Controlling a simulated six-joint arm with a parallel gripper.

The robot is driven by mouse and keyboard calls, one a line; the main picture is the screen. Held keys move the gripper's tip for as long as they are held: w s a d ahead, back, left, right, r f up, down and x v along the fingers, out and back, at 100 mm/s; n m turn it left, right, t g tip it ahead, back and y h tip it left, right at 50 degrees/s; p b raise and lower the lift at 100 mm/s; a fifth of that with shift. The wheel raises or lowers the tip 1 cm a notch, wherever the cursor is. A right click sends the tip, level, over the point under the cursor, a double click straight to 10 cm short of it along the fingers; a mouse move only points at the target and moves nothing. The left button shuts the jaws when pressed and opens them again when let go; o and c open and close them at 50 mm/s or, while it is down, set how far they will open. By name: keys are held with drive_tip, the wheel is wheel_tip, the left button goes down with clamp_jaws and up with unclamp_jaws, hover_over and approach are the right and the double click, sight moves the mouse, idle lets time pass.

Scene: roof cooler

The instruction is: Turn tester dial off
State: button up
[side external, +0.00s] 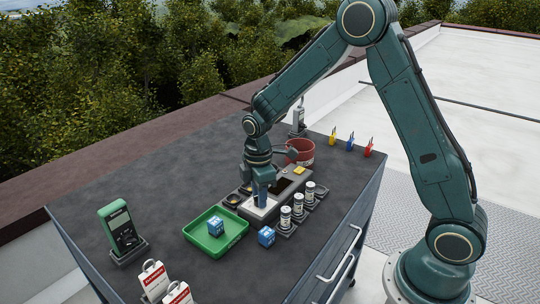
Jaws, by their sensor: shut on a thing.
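The green tester (118,231) stands upright in a dark holder at the left of the bench top. A dark dial area shows on its lower face, but the dial's setting is too small to read. My gripper (261,203) points down at the middle of the bench, well to the right of the tester and apart from it. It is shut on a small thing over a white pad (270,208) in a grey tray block. The fingers hide most of that thing, and I cannot tell what it is.
White canisters (285,218) stand to the right. Red-and-white tags (155,281) stand at the near left. A red bowl (301,150) is behind. The bench's left half is mostly clear.

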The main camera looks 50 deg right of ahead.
drive_tip(key=o, duration=1)
drive_tip(key=shift+r, duration=0.15)
wheel_tip(320, 180, up, 14)
drive_tip(key=shift+f, duration=0.2)
idle(0.4)
